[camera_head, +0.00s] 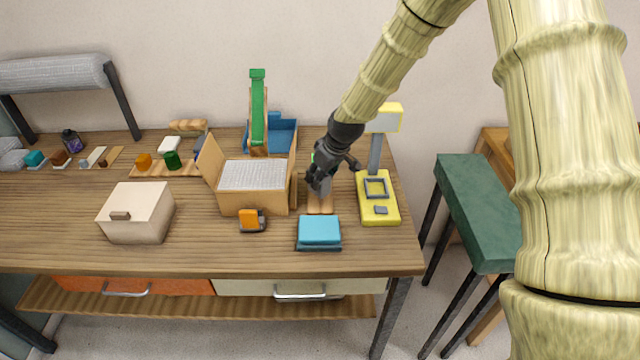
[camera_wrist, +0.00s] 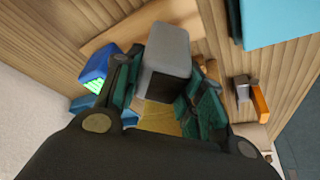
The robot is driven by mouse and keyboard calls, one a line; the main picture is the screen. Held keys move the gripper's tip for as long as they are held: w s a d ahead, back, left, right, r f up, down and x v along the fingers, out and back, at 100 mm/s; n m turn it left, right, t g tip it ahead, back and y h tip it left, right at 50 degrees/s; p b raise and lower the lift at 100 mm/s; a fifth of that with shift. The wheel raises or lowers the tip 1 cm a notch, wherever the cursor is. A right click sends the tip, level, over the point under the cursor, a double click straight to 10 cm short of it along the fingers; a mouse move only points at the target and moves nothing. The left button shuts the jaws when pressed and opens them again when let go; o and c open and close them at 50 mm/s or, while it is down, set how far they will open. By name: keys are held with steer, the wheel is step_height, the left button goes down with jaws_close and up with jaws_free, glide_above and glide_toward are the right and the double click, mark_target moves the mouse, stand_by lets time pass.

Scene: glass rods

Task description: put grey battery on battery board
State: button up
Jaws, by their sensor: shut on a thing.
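My gripper (camera_head: 321,184) is shut on a grey block-shaped battery (camera_wrist: 165,50), which sits between the dark teal fingers in the wrist view. In the head view the battery (camera_head: 322,187) shows only in part below the dark fingers. A light wooden board (camera_head: 321,204) lies under and in front of my gripper, partly hidden by it; I take it for the battery board. It also shows behind the battery in the wrist view (camera_wrist: 120,30). Whether the battery touches the board I cannot tell. A blue item with a green patch (camera_wrist: 96,66) is beside the fingers.
A yellow device (camera_head: 378,210) with an upright post stands right of my gripper. An open wooden box (camera_head: 250,201) stands left. A teal block (camera_head: 319,231) lies in front, and an orange-and-grey item (camera_head: 251,221) front left.

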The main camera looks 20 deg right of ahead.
steer(key=shift+f+p, duration=0.5)
steer(key=shift+f, duration=1.3)
steer(key=shift+f, duration=0.15)
steer(key=o, duration=1.2)
steer(key=shift+b+v, duration=1.45)
steer(key=shift+v, duration=4.7)
